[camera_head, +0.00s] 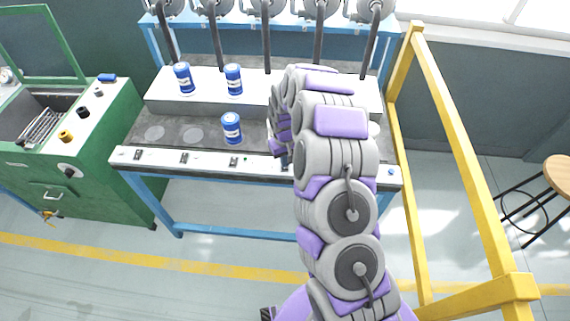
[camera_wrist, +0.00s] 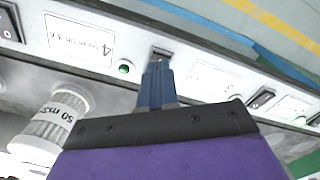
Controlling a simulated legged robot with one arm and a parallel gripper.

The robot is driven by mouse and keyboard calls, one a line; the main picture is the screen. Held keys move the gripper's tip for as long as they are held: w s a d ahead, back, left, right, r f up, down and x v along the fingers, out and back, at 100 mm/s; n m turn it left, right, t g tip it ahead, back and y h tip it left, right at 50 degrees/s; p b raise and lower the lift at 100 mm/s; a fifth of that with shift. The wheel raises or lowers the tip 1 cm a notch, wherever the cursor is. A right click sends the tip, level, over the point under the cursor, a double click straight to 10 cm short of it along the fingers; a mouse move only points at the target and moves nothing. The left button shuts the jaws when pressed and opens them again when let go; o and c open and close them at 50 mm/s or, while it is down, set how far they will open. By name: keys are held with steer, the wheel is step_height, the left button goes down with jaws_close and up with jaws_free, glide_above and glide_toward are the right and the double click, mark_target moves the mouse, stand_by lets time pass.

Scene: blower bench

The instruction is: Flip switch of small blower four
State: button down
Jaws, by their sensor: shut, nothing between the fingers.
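The bench's front rail (camera_head: 209,160) carries a row of small black switches with labels. In the wrist view, the rail shows a label with a 4 (camera_wrist: 80,41), a lit green lamp (camera_wrist: 124,67) to its right, then a black switch (camera_wrist: 161,53). My gripper (camera_wrist: 157,70) is shut and empty, its blue fingertips together at this switch's lower edge. They look very close to it or touching; I cannot tell which, nor the switch's position. In the head view my gripper (camera_head: 285,160) is at the rail, mostly hidden by my arm.
Blue-labelled cans (camera_head: 183,78) stand on the bench, one (camera_head: 232,128) close behind the rail. Another switch (camera_wrist: 261,97) lies right of my fingers in the wrist view. A yellow frame (camera_head: 456,140) stands at right, a green machine (camera_head: 80,140) at left.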

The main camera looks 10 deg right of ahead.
steer(key=shift+f, duration=0.9)
stand_by(0.7)
steer(key=shift+r, duration=0.15)
steer(key=shift+r+p, duration=1.05)
steer(key=shift+r, duration=2.3)
